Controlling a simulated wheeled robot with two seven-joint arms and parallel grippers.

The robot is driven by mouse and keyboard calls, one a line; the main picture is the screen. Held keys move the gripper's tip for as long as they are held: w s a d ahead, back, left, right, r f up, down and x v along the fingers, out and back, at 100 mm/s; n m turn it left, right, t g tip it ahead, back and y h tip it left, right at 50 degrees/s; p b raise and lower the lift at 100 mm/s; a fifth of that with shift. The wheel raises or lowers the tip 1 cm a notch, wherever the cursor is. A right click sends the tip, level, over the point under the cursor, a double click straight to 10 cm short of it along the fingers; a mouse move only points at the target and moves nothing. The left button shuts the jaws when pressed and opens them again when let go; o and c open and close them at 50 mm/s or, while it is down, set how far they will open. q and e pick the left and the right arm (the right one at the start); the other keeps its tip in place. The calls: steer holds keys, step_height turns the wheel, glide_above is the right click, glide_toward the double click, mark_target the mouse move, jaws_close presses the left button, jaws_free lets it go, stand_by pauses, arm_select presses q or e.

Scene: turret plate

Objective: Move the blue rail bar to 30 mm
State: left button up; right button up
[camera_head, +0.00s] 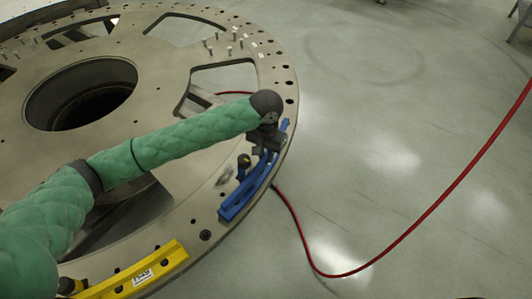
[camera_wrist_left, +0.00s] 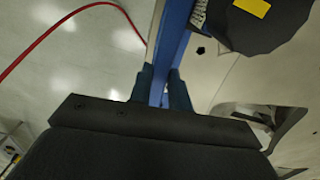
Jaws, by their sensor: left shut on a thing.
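The blue rail bar (camera_head: 245,189) lies along the right rim of the round turret plate (camera_head: 160,82). In the left wrist view the bar (camera_wrist_left: 172,38) runs down between the two fingers. My left gripper (camera_head: 265,146) is at the bar's far part, pointing down, and it is shut on the bar. Its fingers show in the left wrist view (camera_wrist_left: 161,88), one on each side of the bar. The bar's scale or markings are too small to read. My right gripper is not in view.
A dark knob (camera_head: 243,162) stands beside the blue bar; a dark round part with a yellow mark shows in the wrist view (camera_wrist_left: 262,22). A yellow bar (camera_head: 150,268) lies on the near rim. Several bolts (camera_head: 228,45) stand at the back. A red hose (camera_head: 420,215) crosses the open floor.

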arm_select(q)
steer(key=shift+r+p, duration=1)
steer(key=shift+p, duration=0.25)
stand_by(1.3)
steer(key=o, duration=0.7)
step_height(320, 180, up, 5)
steer(key=p, duration=0.5)
steer(key=shift+r+p, duration=1)
steer(key=shift+p, duration=0.1)
